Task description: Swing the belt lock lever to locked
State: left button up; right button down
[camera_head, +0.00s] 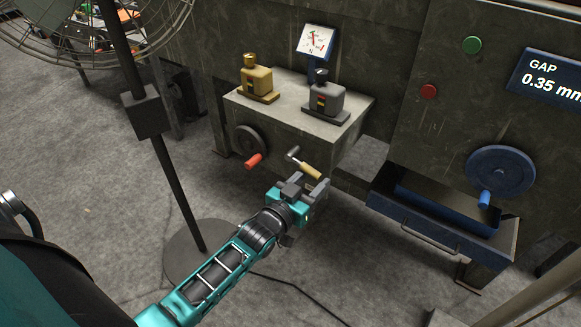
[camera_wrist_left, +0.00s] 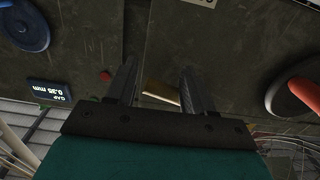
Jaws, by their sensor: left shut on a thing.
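The lever (camera_head: 293,153) has a dark arm and a tan handle grip (camera_head: 310,170). It sticks out from the front of the grey machine block, right of a dark handwheel. My left gripper (camera_head: 306,182) reaches it from below, and its jaws are shut on the tan grip. In the left wrist view the tan grip (camera_wrist_left: 161,91) lies between the two dark fingers of my gripper (camera_wrist_left: 158,70). The fingers partly hide the grip's lower end. My right gripper is not in view.
The dark handwheel (camera_head: 250,141) has a red handle (camera_head: 254,161), close left of the lever. A brass block (camera_head: 257,82) and a grey block (camera_head: 323,100) stand on top. A blue handwheel (camera_head: 501,171) and drawer (camera_head: 440,230) are right. A fan pole (camera_head: 170,180) stands left.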

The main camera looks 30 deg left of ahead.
aim_at(309, 170)
pick_arm(q)
jog(key=o, duration=0.4)
jog(key=r, duration=0.2)
jog(key=shift+w+a+r+t, duration=0.25)
jog(key=shift+a+r+t, duration=0.05)
jog(key=shift+a+r, duration=0.05)
jog(key=shift+o, duration=0.7)
jog(key=shift+a, duration=0.15)
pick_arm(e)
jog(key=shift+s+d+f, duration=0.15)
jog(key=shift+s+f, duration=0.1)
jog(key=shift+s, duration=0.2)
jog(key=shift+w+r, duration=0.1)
pick_arm(q)
jog(key=shift+s+a+p, duration=0.1)
jog(key=shift+s+p, duration=0.25)
jog(key=shift+s, duration=0.1)
jog(key=s+p, duration=0.1)
jog(key=s, duration=0.3)
jog(key=shift+a+p, duration=0.1)
jog(key=shift+p, duration=0.3)
jog(key=shift+s+f+p, duration=0.15)
jog(key=shift+s+p, duration=0.05)
jog(key=shift+s, duration=0.4)
jog(key=shift+s+f+p, duration=0.15)
jog(key=shift+s+p, duration=0.05)
jog(key=shift+s, duration=0.4)
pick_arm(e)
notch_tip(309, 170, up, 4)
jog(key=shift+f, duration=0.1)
